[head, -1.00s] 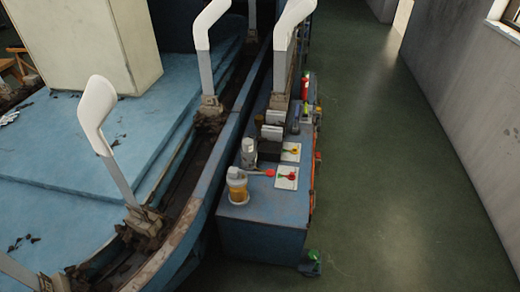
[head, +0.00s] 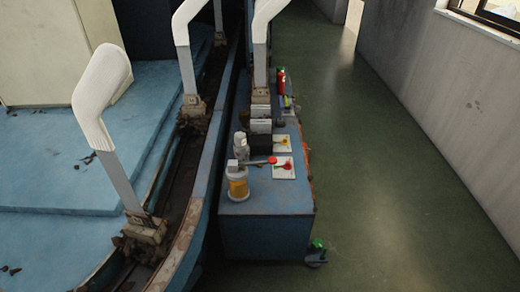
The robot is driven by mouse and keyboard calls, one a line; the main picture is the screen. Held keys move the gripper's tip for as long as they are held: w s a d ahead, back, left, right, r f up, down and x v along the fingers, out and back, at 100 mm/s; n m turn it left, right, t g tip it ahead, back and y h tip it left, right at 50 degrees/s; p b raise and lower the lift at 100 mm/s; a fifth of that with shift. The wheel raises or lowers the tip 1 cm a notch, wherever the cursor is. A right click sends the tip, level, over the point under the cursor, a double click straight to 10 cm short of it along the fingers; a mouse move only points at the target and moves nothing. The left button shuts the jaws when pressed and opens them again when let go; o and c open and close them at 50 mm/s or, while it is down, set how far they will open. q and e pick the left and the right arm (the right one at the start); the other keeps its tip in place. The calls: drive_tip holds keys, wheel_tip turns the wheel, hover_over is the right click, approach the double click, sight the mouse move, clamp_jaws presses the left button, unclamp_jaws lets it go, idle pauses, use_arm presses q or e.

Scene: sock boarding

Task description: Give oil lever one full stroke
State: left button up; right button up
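In the head view an oil jar (head: 238,186) with amber oil stands on the front left of a blue cabinet top (head: 266,200). A grey pump body (head: 240,148) stands right behind it. A lever with a red knob (head: 272,160) reaches to the right from the jar and pump, roughly level. I cannot tell exactly where it joins. Neither of my grippers shows in the view.
Two white plates with small handles, one red (head: 287,165) and one yellow (head: 283,140), lie right of the lever. White sock boards (head: 104,90) on a rail stand left of the cabinet. Green floor (head: 390,190) is open to the right.

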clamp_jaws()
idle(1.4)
